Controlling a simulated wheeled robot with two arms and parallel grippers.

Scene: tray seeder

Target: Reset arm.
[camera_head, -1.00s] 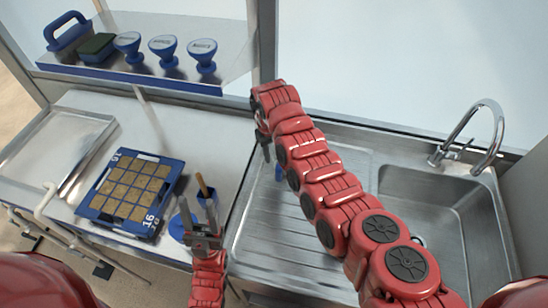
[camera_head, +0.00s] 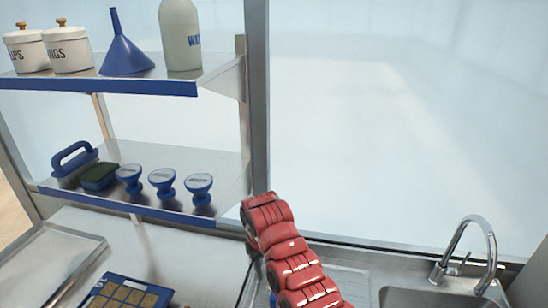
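My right arm (camera_head: 283,248), red and segmented, rises from the bottom edge right of centre and bends over at its top, in front of the window and above the steel drainboard. Its gripper end is at the lower side of that bend, mostly hidden, and its fingers cannot be made out. My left gripper is out of the picture.
Two shelves stand at the left; the lower shelf (camera_head: 225,180) holds three blue stamps (camera_head: 162,184), a blue-handled tool (camera_head: 74,162) and a dark green sponge (camera_head: 99,177). A blue funnel (camera_head: 126,45) and bottle (camera_head: 181,38) stand above. A seed tray (camera_head: 125,293) and faucet (camera_head: 468,253) show below.

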